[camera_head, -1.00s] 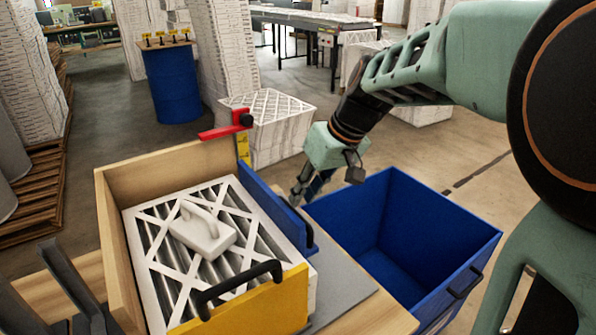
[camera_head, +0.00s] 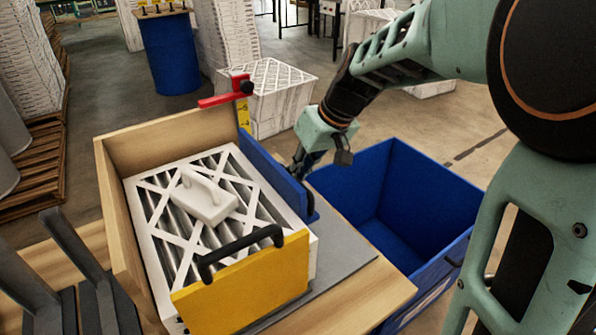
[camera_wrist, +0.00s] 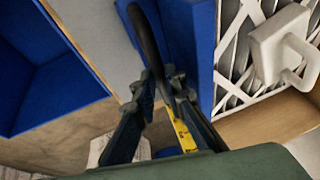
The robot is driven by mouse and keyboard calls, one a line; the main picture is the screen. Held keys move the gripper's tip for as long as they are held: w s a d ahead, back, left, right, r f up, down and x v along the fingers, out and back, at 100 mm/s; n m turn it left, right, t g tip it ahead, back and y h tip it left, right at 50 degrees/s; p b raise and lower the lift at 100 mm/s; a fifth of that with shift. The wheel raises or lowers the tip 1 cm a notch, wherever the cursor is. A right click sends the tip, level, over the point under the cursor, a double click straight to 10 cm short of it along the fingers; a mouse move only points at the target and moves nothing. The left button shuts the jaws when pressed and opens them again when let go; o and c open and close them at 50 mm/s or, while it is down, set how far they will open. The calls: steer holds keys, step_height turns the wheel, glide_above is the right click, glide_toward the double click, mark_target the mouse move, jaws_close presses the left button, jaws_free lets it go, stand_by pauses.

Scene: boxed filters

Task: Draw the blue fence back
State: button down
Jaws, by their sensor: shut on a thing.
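The blue fence (camera_head: 272,172) stands upright along the right side of the white-framed filter (camera_head: 255,225) in the head view. In the wrist view the fence (camera_wrist: 195,62) runs beside the filter (camera_wrist: 232,62), with a dark upright handle (camera_wrist: 150,42) on its outer face. My gripper (camera_head: 298,172) is at the fence's outer side, and in the wrist view its fingers (camera_wrist: 160,90) are shut on this handle.
A yellow panel (camera_head: 245,283) with a black handle closes the near side. A white handled block (camera_head: 210,200) lies on the filter. A red lever (camera_head: 226,97) is at the far corner. A blue bin (camera_head: 430,200) stands to the right. Grey board (camera_head: 345,255) is bare beside the fence.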

steer(key=w+d, duration=0.4)
steer(key=d, duration=0.2)
steer(key=shift+w+d+r, duration=0.15)
steer(key=shift+w+d, duration=0.15)
steer(key=shift+d, duration=0.05)
steer(key=c, duration=2.2)
jaws_free()
steer(key=shift+d, duration=0.1)
steer(key=shift+c, duration=0.2)
steer(key=v, duration=1.2)
